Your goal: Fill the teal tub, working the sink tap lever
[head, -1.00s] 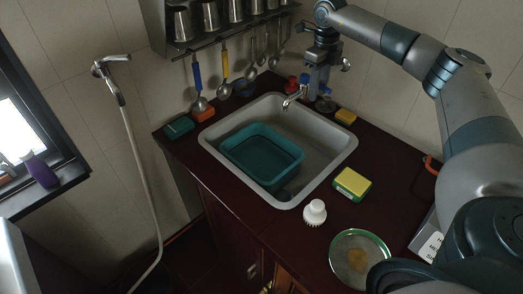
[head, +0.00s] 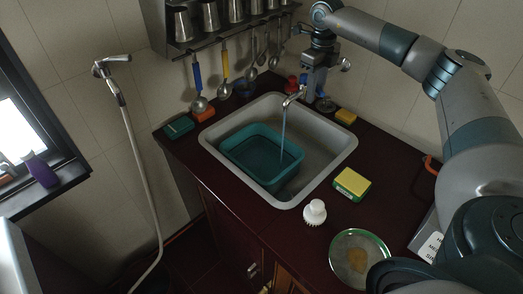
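The teal tub (head: 235,160) sits in the grey sink (head: 325,158), towards its left side. The sink tap (head: 292,99) is at the back of the sink, and a thin stream of water (head: 284,130) falls from its spout into the right part of the tub. The water level in the tub is hard to make out. My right gripper (head: 310,92) points down just behind the tap spout, at the tap's top. It hides the lever, and its fingers are too small and dark to tell open from shut. My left gripper is not in view.
A yellow-green sponge (head: 352,183), a white brush (head: 314,212) and a round dish (head: 358,258) are on the dark counter right of the sink. A smaller yellow sponge (head: 345,117) lies behind. Ladles (head: 199,103) hang from the rack at the back.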

